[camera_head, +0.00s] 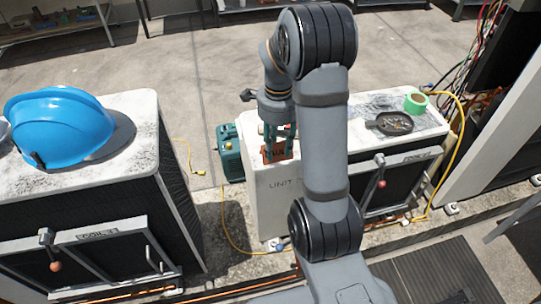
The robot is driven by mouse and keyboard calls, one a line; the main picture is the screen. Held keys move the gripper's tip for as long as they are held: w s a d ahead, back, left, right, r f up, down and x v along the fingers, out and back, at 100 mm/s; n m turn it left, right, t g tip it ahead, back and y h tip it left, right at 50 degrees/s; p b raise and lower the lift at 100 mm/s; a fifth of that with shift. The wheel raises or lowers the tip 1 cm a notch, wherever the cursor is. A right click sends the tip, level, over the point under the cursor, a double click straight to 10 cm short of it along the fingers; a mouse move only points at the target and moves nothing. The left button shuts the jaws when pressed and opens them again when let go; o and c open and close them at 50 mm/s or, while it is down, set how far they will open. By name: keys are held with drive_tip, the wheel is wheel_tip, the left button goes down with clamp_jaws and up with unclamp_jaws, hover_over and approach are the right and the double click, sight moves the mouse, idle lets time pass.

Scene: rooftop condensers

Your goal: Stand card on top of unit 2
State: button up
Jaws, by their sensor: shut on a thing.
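The card (278,152) is a small orange-brown piece with dark markings. My gripper (278,141) points down and is shut on it. The card looks roughly upright at the left end of a white-topped condenser unit (268,212). I cannot tell whether its lower edge touches the top. This unit's side reads "UNIT", and my arm hides the number after it. My arm also covers the middle of the unit's top.
On the same unit's right end are a dark round dish (395,123) with small bits and a green tape roll (416,102). A blue hard hat (62,128) sits on the left unit (150,110). A green case (229,155) stands behind. Yellow hose (228,228) runs along the ground.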

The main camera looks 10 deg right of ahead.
drive_tip(key=w+f+p, duration=0.1)
drive_tip(key=w+f, duration=0.1)
drive_tip(key=w, duration=0.2)
drive_tip(key=w+f+p, duration=0.2)
drive_tip(key=w, duration=0.1)
drive_tip(key=w+d+f+p, duration=0.1)
drive_tip(key=w+f, duration=0.2)
drive_tip(key=w, duration=0.1)
drive_tip(key=shift+w, duration=0.3)
drive_tip(key=shift+f+p, duration=0.8)
drive_tip(key=shift+f, duration=1.25)
drive_tip(key=shift+f, duration=0.1)
drive_tip(key=o, duration=1.1)
drive_tip(key=shift+c, duration=0.2)
wheel_tip(320, 180, up, 12)
drive_tip(key=b, duration=0.2)
